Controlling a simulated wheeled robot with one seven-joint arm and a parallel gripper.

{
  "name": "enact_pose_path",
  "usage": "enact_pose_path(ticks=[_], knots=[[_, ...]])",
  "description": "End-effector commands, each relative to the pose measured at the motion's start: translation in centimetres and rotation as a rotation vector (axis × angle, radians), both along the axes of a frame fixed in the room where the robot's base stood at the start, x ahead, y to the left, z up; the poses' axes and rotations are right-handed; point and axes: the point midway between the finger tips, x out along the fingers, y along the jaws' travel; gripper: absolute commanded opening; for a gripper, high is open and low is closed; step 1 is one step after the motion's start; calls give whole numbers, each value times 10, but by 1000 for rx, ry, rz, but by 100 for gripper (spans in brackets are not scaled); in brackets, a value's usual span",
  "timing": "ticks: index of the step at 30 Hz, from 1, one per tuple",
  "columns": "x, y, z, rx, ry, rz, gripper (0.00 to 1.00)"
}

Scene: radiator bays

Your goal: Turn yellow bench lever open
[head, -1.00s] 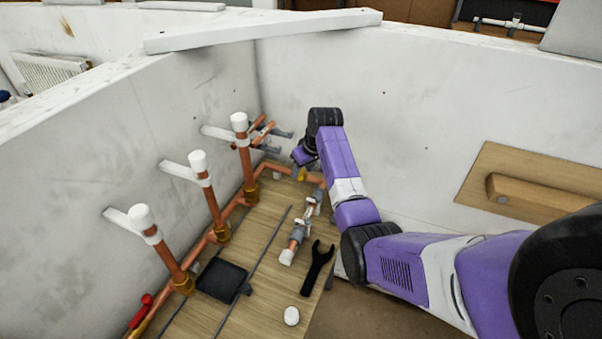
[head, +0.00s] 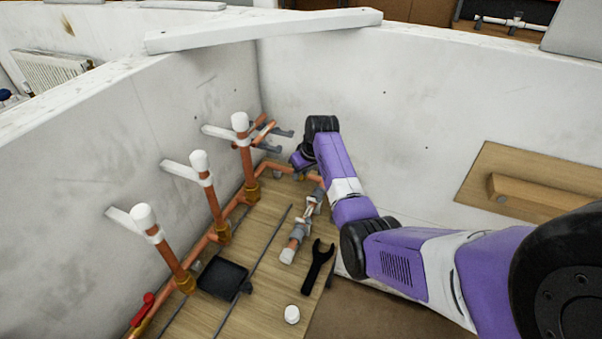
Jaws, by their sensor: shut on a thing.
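My gripper (head: 298,167) is at the far end of the wooden bench, by the copper pipe near the wall corner. It is small and partly hidden by my wrist. It is shut on the yellow bench lever, of which only a trace of yellow (head: 298,178) shows under the jaws. The lever's angle cannot be made out. The copper pipe (head: 273,167) runs along the bench's back edge beneath the gripper.
Copper risers with white caps (head: 200,162) stand along the left wall. A red lever (head: 142,311) is at the lower left. A black open-ended spanner (head: 318,268), a black tray (head: 222,277), a white cap (head: 292,314) and a grey-jointed pipe piece (head: 300,232) lie on the bench.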

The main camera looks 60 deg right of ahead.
Motion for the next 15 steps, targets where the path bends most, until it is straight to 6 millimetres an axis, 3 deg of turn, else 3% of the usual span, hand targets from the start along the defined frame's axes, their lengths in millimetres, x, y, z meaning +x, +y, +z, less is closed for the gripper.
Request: enact_pose_path(ticks=[8,15], knots=[[-3,-1,0,0,0,41,0],[-11,-6,-1,1,-1,182,0]])
